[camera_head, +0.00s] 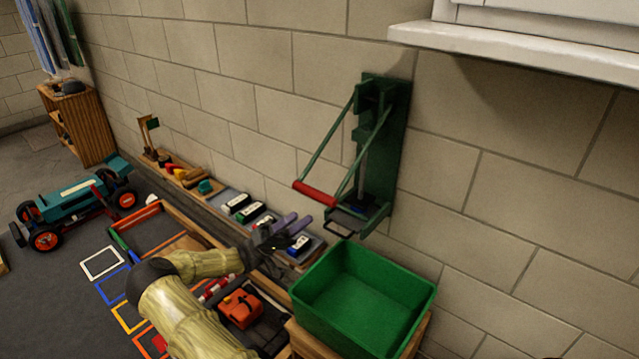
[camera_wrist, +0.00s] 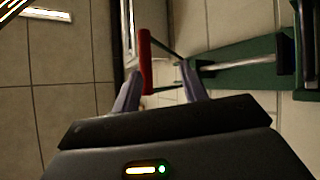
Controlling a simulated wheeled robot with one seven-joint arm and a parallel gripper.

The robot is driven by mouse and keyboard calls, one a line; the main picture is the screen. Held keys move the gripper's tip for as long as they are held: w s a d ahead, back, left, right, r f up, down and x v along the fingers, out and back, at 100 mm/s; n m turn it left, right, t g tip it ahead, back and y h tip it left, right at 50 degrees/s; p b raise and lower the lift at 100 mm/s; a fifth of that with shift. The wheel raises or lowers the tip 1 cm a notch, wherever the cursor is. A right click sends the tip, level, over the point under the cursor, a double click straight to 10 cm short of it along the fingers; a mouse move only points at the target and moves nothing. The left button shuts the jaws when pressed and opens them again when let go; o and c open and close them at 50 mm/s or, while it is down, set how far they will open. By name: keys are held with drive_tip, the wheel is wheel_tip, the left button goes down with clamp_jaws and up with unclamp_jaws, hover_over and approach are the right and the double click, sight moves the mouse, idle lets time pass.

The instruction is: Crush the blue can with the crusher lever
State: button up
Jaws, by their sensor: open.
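The green can crusher (camera_head: 383,150) is fixed to the block wall, its two lever arms slanting down to a red handle (camera_head: 315,192). A small blue patch shows low in the crusher by its base; I cannot tell whether it is the blue can. My gripper (camera_head: 299,219) is open and empty, its purple-grey fingers a little below and left of the handle in the head view. The crusher's green frame (camera_wrist: 237,62) lies to the right.
A green bin (camera_head: 365,300) stands below the crusher, close to my arm. A teal racecar (camera_head: 70,203) is on the floor at left. A white ledge (camera_head: 520,55) juts out upper right.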

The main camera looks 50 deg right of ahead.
drive_tip(key=w+a+r+n+t+p, duration=0.2)
drive_tip(key=a+r+n+t+p, duration=0.5)
drive_tip(key=a+n+t, duration=0.5)
wheel_tip(320, 180, up, 2)
drive_tip(key=shift+r+n+t, duration=0.15)
drive_tip(key=shift+n+t, duration=0.25)
drive_tip(key=shift+t, duration=0.8)
drive_tip(key=x, duration=1.7)
drive_tip(key=shift+d, duration=0.2)
drive_tip(key=shift+s+r, duration=0.1)
clamp_jaws()
